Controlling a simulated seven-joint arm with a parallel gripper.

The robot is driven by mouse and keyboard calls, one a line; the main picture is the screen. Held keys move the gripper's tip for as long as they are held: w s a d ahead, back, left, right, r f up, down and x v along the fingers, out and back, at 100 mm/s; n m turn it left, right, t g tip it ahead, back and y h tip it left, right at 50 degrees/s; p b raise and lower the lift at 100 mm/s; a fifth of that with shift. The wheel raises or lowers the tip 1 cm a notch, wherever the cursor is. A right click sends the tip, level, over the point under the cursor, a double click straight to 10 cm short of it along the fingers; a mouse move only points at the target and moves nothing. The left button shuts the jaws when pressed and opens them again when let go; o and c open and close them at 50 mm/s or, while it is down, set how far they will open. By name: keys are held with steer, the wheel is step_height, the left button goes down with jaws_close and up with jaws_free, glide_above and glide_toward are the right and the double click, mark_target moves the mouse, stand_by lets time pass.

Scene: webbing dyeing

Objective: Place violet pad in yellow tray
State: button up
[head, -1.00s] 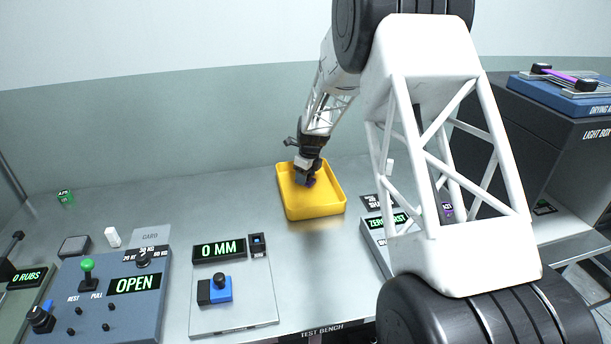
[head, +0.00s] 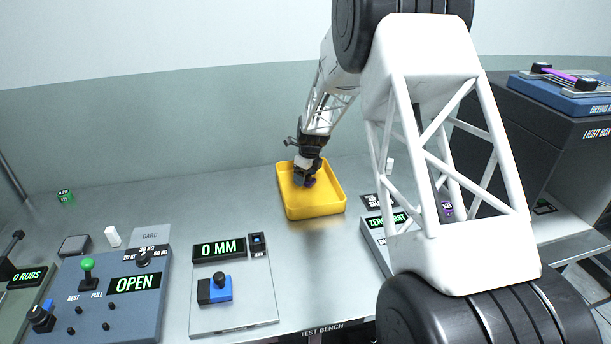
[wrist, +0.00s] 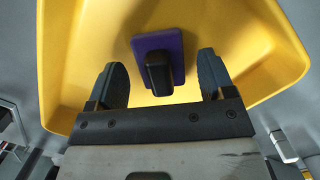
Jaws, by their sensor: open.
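The yellow tray (head: 320,212) stands on the metal bench in the head view, and its floor and walls fill much of the wrist view (wrist: 80,45). The violet pad (wrist: 176,44) has a black block-shaped handle on it and lies within the tray's outline in the wrist view. My gripper (wrist: 163,78) is open, with one finger on each side of the handle and a gap to both. In the head view my gripper (head: 304,181) is low inside the tray and mostly hides the pad. Whether the pad rests flat on the tray floor is hard to tell.
Left of the tray are a panel with a 0 MM display (head: 219,250) and a blue panel reading OPEN (head: 134,284). A panel reading ZERO FIRST (head: 386,221) stands to the right, partly behind my arm. The bench behind the tray's left side is clear.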

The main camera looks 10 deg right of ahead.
mark_target(310, 175)
step_height(310, 175, up, 12)
steer(key=s+d, duration=0.1)
steer(key=shift+s+d, duration=0.15)
stand_by(0.5)
stand_by(0.5)
steer(key=s+a+r+n, duration=0.1)
steer(key=s+r+n, duration=0.35)
steer(key=s, duration=0.45)
steer(key=s+a+r+n, duration=0.1)
steer(key=s+r+n, duration=0.35)
steer(key=s, duration=0.45)
steer(key=s+a+r+n, duration=0.1)
steer(key=s+r+n, duration=0.35)
steer(key=s, duration=0.45)
steer(key=s+f+n+t+h, duration=0.1)
steer(key=s+n, duration=1.2)
steer(key=s, duration=1.4)
steer(key=shift+s+a+f, duration=0.35)
steer(key=shift+a+f, duration=0.1)
steer(key=shift+f, duration=0.05)
